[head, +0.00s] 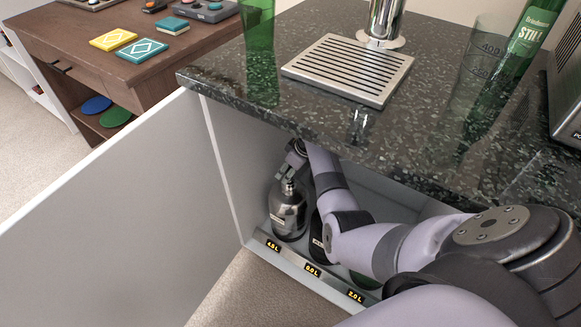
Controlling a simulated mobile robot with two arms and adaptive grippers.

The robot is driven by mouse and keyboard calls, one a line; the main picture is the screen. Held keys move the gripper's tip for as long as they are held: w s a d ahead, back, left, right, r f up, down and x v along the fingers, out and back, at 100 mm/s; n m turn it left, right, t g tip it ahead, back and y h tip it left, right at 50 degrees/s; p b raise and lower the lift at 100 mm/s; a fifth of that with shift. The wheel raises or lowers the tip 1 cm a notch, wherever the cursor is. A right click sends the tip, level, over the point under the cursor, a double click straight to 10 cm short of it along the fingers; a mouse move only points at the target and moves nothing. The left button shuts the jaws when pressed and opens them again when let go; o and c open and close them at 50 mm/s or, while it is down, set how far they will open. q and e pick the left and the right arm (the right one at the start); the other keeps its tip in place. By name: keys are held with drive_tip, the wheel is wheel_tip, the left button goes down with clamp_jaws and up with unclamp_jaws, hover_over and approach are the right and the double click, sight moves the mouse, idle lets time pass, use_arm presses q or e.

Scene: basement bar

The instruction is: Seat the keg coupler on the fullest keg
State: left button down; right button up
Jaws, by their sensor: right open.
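Three kegs stand in a row in the open cabinet under the counter. The left keg (287,215) is steel and stands behind the label reading 4.5 L (273,246), the highest figure. The middle keg (317,230) and the right keg (364,281) are mostly hidden behind my right arm. My right gripper (289,178) is open at the top of the left keg, fingers pointing down. A small fitting shows at that keg's neck between the fingers; I cannot tell whether it is the keg coupler or whether it is seated. My left gripper is out of view.
The speckled counter (228,78) overhangs the kegs closely above my right arm. On it are a drip tray (348,68), a tap column (384,22) and green glass items. The open white door (125,215) stands left of the kegs. The middle label (312,270) is hard to read; the right label (356,295) reads 2.0 L.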

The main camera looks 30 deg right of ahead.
drive_tip(key=v, duration=1.2)
drive_tip(key=shift+f, duration=0.1)
